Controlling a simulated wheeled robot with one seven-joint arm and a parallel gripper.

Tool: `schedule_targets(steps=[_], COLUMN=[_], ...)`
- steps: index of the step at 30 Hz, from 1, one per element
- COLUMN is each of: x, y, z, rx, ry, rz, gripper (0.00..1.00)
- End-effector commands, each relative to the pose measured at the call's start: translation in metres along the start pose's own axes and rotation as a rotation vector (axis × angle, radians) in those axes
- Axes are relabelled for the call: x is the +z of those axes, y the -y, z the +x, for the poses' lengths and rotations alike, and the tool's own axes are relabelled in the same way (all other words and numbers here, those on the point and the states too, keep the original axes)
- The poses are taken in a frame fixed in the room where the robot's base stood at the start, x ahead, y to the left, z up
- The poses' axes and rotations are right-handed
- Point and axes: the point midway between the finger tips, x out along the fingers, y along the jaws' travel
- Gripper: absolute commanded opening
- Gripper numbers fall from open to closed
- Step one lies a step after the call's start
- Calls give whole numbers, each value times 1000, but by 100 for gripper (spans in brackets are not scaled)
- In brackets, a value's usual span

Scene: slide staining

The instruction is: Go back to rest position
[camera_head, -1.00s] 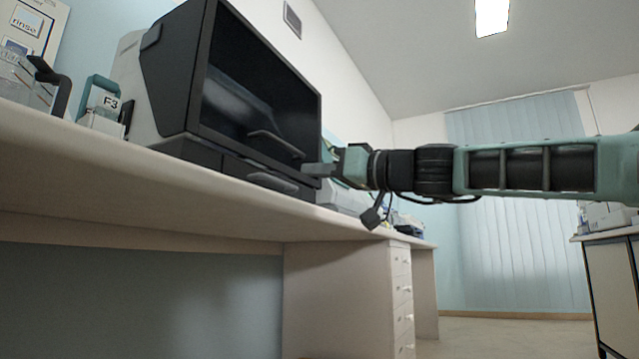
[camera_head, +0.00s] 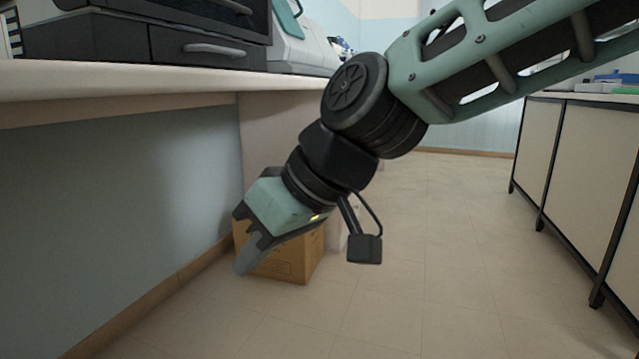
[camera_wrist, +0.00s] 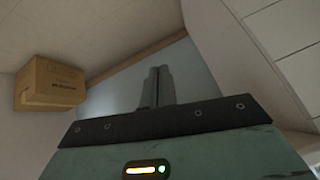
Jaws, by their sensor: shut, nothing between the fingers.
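My gripper (camera_head: 248,258) hangs low in front of the bench, below the level of its top, pointing down and to the left. It is shut and empty. In the wrist view its two grey fingers (camera_wrist: 158,88) lie together with nothing between them. My arm comes in from the upper right in the head view and bends downward at the elbow.
A cardboard box (camera_head: 290,262) stands on the floor behind my gripper; it also shows in the wrist view (camera_wrist: 48,84). The bench (camera_head: 150,82) carries a dark machine with a drawer (camera_head: 205,46). A cabinet (camera_head: 580,150) stands at right. The floor between is clear.

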Motion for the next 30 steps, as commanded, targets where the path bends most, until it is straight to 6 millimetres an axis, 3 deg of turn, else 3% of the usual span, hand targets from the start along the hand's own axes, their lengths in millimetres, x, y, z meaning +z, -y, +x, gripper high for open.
schedule_targets(steps=[1,3,6,15,23,30], x=[26,71,123,233,198,157], y=[7,7,6,11,21,36], z=[-21,-34,-54,-121,-161,-216], rx=[36,87,152,309,306,305], ry=[93,200,316,542,536,535], rz=[36,101,177,348,349,348], gripper=[0,0,0,0,0,0])
